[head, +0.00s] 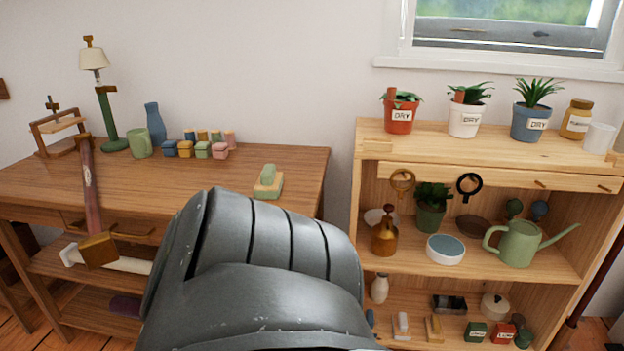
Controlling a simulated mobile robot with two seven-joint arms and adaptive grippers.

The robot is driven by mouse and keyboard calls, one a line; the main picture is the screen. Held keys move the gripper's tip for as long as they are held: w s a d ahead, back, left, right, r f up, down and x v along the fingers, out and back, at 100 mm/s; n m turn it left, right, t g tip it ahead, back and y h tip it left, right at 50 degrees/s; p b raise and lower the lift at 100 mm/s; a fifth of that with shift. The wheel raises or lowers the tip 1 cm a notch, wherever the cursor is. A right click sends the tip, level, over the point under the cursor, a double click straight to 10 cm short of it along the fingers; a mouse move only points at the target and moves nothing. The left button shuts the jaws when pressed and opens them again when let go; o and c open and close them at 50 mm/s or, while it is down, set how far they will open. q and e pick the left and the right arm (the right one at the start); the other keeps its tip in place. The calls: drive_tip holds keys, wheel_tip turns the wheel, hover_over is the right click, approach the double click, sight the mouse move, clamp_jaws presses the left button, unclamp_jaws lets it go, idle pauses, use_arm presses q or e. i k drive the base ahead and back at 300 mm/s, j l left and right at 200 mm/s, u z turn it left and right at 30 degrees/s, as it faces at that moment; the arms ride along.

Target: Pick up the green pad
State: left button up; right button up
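A small green block (203,149) sits on the wooden desk (200,178), in a row between a yellow block (185,149) and a pink block (220,150). A second pale green piece (268,174) rests on a flat green-and-tan base (268,188) near the desk's front right. I cannot tell for sure which of these is the green pad. Both lie uncovered on the desk. A dark grey part of my own arm fills the lower middle of the view, in front of the desk's front edge. Neither of my grippers is in view.
A green mug (139,143), a blue vase (155,124) and a lamp (107,105) stand behind and left of the blocks. A long brown-handled object (90,190) rises at the desk's front left. A shelf unit (365,170) with pots stands right. The desk's middle is clear.

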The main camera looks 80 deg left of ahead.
sight(268, 186)
drive_tip(key=u, duration=1.8)
